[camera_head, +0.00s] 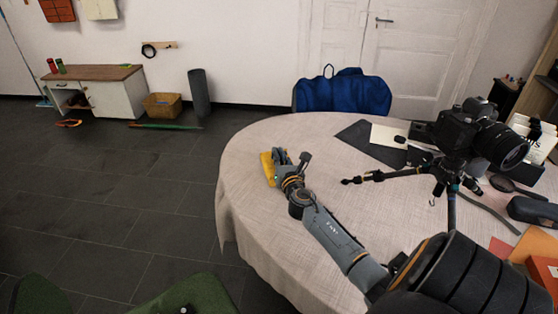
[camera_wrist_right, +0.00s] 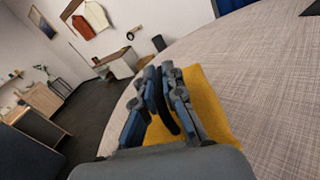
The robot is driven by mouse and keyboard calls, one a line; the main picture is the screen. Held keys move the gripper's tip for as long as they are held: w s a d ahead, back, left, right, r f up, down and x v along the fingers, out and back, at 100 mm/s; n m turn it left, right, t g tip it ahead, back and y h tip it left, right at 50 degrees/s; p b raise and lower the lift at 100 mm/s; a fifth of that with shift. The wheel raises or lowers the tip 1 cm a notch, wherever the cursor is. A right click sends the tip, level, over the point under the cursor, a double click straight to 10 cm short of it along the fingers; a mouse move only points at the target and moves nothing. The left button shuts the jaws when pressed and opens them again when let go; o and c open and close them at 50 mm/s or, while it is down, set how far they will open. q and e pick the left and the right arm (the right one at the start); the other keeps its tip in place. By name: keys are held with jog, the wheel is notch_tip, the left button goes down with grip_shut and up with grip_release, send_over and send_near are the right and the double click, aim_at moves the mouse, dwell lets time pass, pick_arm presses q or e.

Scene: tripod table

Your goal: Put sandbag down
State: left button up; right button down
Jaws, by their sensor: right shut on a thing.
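The yellow sandbag (camera_head: 267,168) is at the left part of the round table (camera_head: 245,140), close to its edge. My right gripper (camera_head: 283,158) is over it and partly hides it. In the right wrist view the yellow sandbag (camera_wrist_right: 212,105) lies beneath and beyond the fingers. There my right gripper (camera_wrist_right: 166,85) is shut on the sandbag's dark strap, which shows between the fingers. The sandbag is at or very near the cloth; I cannot tell whether it touches. My left gripper is not in view.
A camera (camera_head: 465,130) stands on a small tripod (camera_head: 450,185), one leg pointing toward my right gripper. A dark mat with papers (camera_head: 388,135) lies behind. A blue bag (camera_head: 343,93) is beyond the far edge. The table's left and front cloth is clear.

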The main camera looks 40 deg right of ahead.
jog(key=shift+w+f, duration=0.1)
jog(key=shift+f, duration=0.4)
jog(key=c, duration=1.8)
grip_release()
jog(key=shift+f, duration=0.25)
jog(key=shift+c, duration=0.2)
jog(key=o, duration=0.4)
jog(key=shift+r, duration=0.1)
